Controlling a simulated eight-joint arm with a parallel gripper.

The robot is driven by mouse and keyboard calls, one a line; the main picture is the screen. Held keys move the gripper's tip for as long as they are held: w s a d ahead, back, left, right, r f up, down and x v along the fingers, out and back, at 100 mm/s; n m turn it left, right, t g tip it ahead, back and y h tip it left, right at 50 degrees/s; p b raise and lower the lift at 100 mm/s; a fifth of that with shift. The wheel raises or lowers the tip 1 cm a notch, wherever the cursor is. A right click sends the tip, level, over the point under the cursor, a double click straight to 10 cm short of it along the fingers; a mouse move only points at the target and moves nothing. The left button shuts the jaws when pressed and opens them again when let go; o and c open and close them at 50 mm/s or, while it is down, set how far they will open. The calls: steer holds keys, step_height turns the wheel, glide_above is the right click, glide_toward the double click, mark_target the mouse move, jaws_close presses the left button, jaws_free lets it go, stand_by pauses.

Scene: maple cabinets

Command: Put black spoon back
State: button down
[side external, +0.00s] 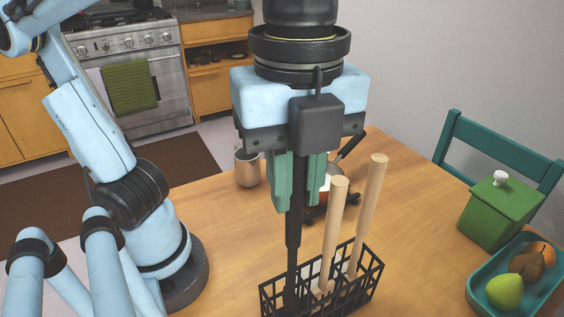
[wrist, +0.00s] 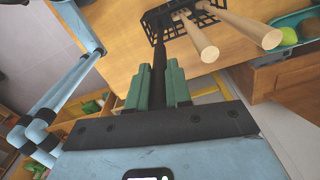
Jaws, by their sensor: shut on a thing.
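My gripper (side external: 296,181) points down above the wooden table, its green fingers shut on the handle of the black spoon (side external: 293,235). The spoon hangs upright, and its lower end is at the left part of the black wire basket (side external: 363,280). It looks to be inside the basket, but I cannot tell whether it touches the bottom. In the wrist view the spoon (wrist: 159,58) runs from between the fingers (wrist: 158,88) toward the basket (wrist: 157,27). Two utensils with pale wooden handles (side external: 369,210) stand in the basket to the right of the spoon.
A metal mug (side external: 247,167) stands behind my gripper on the left. A dark-handled item (side external: 350,146) is partly hidden behind the gripper. A green lidded box (side external: 497,213) and a teal fruit tray (side external: 477,297) are at the right. The table's middle right is clear.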

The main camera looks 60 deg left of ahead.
mark_target(294, 215)
steer(key=shift+f, duration=2.2)
steer(key=c, duration=1)
jaws_free()
steer(key=shift+f, duration=0.1)
steer(key=shift+c, duration=0.2)
step_height(294, 215, up, 12)
steer(key=shift+r, duration=0.15)
